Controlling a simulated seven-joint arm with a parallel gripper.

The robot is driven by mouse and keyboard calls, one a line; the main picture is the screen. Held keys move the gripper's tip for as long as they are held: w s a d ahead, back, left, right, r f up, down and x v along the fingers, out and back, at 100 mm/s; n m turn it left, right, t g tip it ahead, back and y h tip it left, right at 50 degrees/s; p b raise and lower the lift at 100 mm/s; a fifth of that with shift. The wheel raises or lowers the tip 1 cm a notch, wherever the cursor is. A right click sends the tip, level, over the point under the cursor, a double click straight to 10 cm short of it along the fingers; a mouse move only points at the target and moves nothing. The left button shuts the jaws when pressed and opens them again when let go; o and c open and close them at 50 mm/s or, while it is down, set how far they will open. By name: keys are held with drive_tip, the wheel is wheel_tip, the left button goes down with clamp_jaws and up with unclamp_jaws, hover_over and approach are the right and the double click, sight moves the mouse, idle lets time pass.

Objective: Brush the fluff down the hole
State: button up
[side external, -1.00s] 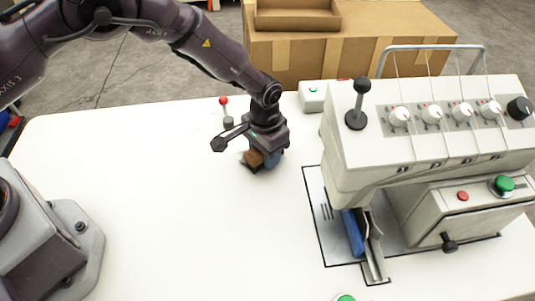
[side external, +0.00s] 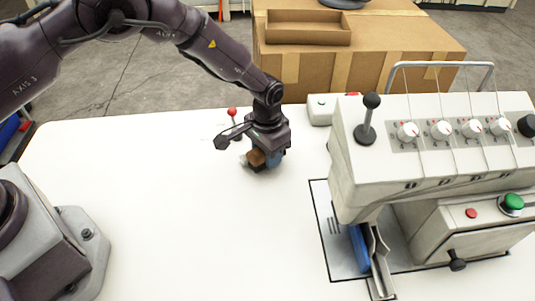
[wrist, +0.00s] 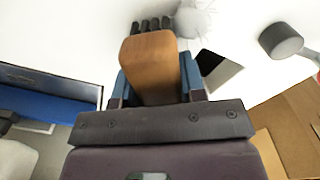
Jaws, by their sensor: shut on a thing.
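My gripper (side external: 268,156) is low over the white table, left of the sewing machine. It is shut on a brush with a brown wooden handle (wrist: 150,62); the brush also shows as a brown block in the side view (side external: 256,158). Dark bristles stick out past the handle's far end in the wrist view. A white, wispy tuft of fluff (wrist: 194,18) lies just beside the bristles, to their right. A dark four-sided opening (wrist: 222,72), which looks like the hole, lies right of the gripper in the wrist view. My gripper hides it in the side view.
A red-knobbed lever (side external: 232,112) stands behind my gripper. The sewing machine (side external: 430,150), with knobs and a blue piece (side external: 359,247) at its foot, fills the right side. A cardboard box (side external: 360,55) is behind the table.

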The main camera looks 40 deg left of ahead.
drive_tip(key=shift+s+d+r, duration=0.1)
drive_tip(key=shift+d+r, duration=0.1)
drive_tip(key=shift+r, duration=0.45)
drive_tip(key=shift+s+d+r, duration=0.1)
drive_tip(key=shift+d+r, duration=0.1)
drive_tip(key=shift+r, duration=0.45)
drive_tip(key=shift+r, duration=0.1)
idle(0.6)
